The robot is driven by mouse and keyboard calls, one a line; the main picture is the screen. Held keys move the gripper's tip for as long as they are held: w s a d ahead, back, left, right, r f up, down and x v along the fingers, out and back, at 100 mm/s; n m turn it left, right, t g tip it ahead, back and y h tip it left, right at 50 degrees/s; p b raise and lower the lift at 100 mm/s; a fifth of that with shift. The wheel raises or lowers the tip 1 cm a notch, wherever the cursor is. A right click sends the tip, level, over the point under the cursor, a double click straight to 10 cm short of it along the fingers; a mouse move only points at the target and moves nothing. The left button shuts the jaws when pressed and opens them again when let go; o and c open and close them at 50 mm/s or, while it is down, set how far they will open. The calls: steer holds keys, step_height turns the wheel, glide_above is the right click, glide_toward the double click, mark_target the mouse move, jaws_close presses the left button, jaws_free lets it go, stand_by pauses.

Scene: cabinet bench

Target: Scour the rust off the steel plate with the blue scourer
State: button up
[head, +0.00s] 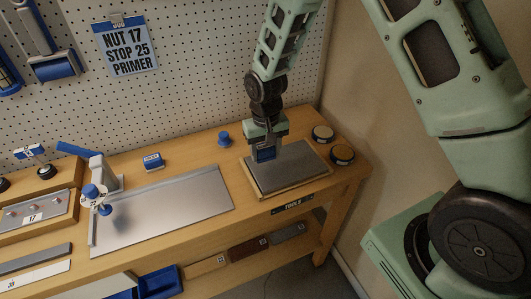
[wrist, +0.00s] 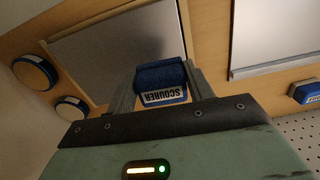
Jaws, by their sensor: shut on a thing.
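The steel plate (head: 299,170) lies flat in a wooden frame near the right end of the bench. Its surface looks plain grey, and no rust patch can be made out in the part that shows. My gripper (head: 266,153) is over the plate's left part, pointing down and shut on the blue scourer (head: 265,155). In the wrist view the scourer (wrist: 161,82) sits between the two fingers with its "SCOURER" label showing, and the plate (wrist: 115,55) is behind it. I cannot tell whether the scourer touches the plate. The gripper hides part of the plate.
Two round tins (head: 342,153) (head: 323,133) stand right of the plate. A blue knob-like piece (head: 223,138) and a blue block (head: 153,161) stand behind. A large metal sheet (head: 180,205) with a blue-handled fixture (head: 94,194) lies left. The pegboard (head: 190,60) rises behind.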

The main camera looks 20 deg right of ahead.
steer(key=shift+r+p, duration=0.95)
steer(key=shift+r, duration=0.6)
